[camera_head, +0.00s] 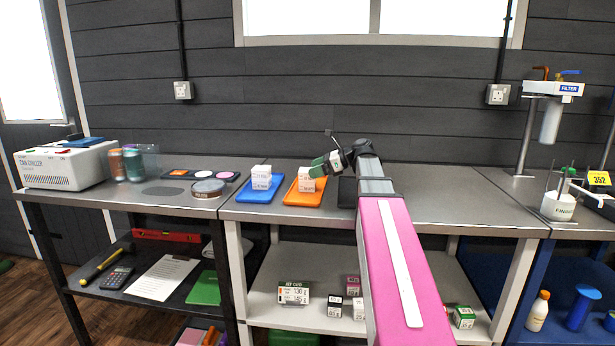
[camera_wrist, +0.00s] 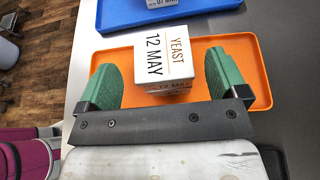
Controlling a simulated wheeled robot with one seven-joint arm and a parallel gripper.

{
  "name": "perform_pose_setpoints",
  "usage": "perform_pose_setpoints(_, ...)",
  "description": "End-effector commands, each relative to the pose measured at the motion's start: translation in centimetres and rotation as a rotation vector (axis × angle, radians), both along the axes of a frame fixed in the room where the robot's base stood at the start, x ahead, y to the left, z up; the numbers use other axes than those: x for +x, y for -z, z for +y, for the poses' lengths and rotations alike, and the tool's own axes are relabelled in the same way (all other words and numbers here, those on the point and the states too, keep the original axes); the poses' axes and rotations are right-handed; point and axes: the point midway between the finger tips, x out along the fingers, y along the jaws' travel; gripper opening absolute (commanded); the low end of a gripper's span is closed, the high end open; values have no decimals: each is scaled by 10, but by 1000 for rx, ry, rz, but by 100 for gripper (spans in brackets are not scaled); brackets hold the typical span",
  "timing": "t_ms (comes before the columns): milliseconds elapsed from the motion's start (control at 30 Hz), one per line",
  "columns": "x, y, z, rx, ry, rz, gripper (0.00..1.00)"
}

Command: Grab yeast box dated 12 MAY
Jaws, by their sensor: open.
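A white box marked YEAST 12 MAY (camera_wrist: 163,50) stands on an orange tray (camera_wrist: 245,46). In the head view the white box (camera_head: 306,185) is partly behind my gripper, and the orange tray (camera_head: 290,199) is on the steel bench. My gripper (camera_wrist: 162,66) is open, with one green finger to each side of the box and a gap on both sides. It is empty. In the head view my gripper (camera_head: 328,164) is above the right side of the tray. I cannot tell whether the box is one piece or two stacked.
A blue tray (camera_head: 250,195) with another white box (camera_head: 261,175) is left of the orange tray; its date is cut off in the wrist view. A dark tray (camera_head: 347,190) lies to the right, partly behind my arm. A round tin (camera_head: 208,188) is further left.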

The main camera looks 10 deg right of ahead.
Motion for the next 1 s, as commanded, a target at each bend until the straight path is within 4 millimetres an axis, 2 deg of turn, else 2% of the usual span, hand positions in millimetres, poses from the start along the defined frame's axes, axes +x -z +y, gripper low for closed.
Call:
perform_pose_setpoints(200, 11, 12, 27, -1, -2, 1, 92)
perform_pose_setpoints(467, 12, 13, 30, -1, -1, 1, 92)
perform_pose_setpoints(633, 12, 13, 30, 0, -1, 0, 39)
perform_pose_setpoints(667, 12, 13, 30, 0, -1, 0, 36)
perform_pose_setpoints(1000, 12, 12, 30, 0, -1, 0, 37)
